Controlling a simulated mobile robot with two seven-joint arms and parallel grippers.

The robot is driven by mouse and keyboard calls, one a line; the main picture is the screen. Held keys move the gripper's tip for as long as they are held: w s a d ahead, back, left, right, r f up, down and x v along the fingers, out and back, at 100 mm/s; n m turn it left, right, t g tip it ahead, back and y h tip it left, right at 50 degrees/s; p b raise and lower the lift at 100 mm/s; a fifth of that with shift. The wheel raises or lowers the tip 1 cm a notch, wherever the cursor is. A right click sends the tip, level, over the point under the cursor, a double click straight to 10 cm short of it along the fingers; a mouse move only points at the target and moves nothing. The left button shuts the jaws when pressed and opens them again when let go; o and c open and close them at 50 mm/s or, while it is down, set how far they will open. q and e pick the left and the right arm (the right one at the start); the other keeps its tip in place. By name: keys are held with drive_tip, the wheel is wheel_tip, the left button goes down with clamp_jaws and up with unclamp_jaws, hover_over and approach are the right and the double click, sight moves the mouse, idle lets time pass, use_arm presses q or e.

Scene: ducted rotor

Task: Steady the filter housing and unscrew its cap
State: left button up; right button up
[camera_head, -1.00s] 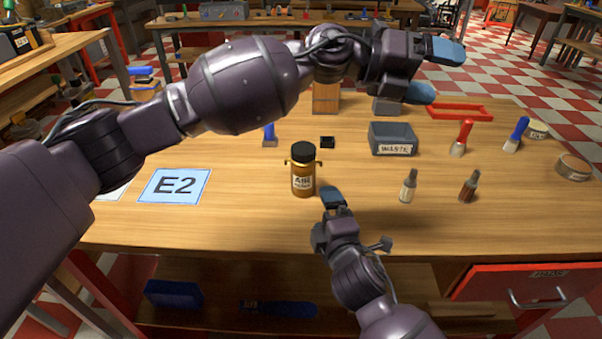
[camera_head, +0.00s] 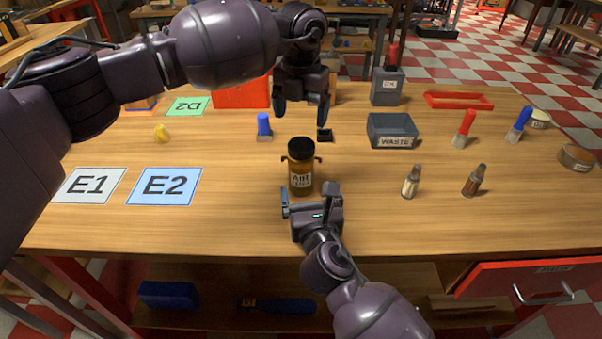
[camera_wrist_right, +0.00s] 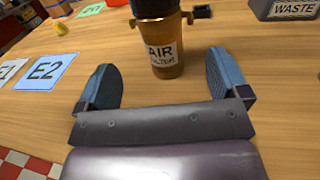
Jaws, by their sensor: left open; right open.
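The filter housing (camera_head: 301,178) is an amber cylinder with an "AIR" label and small brass side lugs. It stands upright on the table, with its black cap (camera_head: 301,147) on top. My left gripper (camera_head: 302,116) is open and points down above and just behind the cap, apart from it. My right gripper (camera_head: 311,193) is open and low in front of the housing. In the right wrist view the housing (camera_wrist_right: 166,58) stands ahead, between and beyond the blue fingertips, which do not touch it. The cap's top is cut off in that view.
A grey WASTE bin (camera_head: 392,131) stands behind right. Two small bottles (camera_head: 410,182) (camera_head: 474,181) and brushes (camera_head: 464,130) are to the right. A blue-handled item (camera_head: 264,127) and black block (camera_head: 325,135) lie behind. E1 (camera_head: 88,185) and E2 (camera_head: 165,186) cards lie left.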

sight(303, 169)
drive_tip(key=w, duration=0.3)
drive_tip(key=w+a, duration=0.1)
drive_tip(key=w, duration=0.6)
drive_tip(key=shift+w+a, duration=0.2)
drive_tip(key=shift+a, duration=0.15)
